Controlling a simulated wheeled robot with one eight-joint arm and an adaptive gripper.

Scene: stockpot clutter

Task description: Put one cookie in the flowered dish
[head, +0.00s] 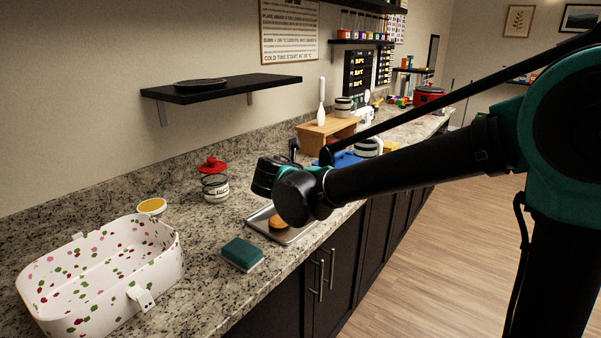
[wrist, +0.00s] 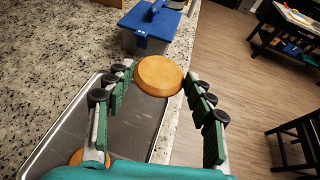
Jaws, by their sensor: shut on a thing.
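The flowered dish (head: 160,262) is a white, open, deep container with red and green flower spots. It stands on the counter at the left of the head view and looks empty. In the wrist view, my gripper (wrist: 159,73) is shut on a round golden-brown cookie (wrist: 158,82), held between its fingertips above the edge of a metal tray (wrist: 134,126). Another cookie (wrist: 84,156) lies in the tray, partly hidden by my gripper. In the head view the tray (head: 300,236) holds a cookie (head: 278,223), and my arm hides the gripper's fingers.
A green sponge-like block (head: 242,254) lies between the tray and the dish. A yellow-and-white cup (head: 152,207) and a jar with a red lid (head: 214,184) stand behind. A blue-lidded box (wrist: 150,22) is beyond the tray. The counter's front edge is close.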

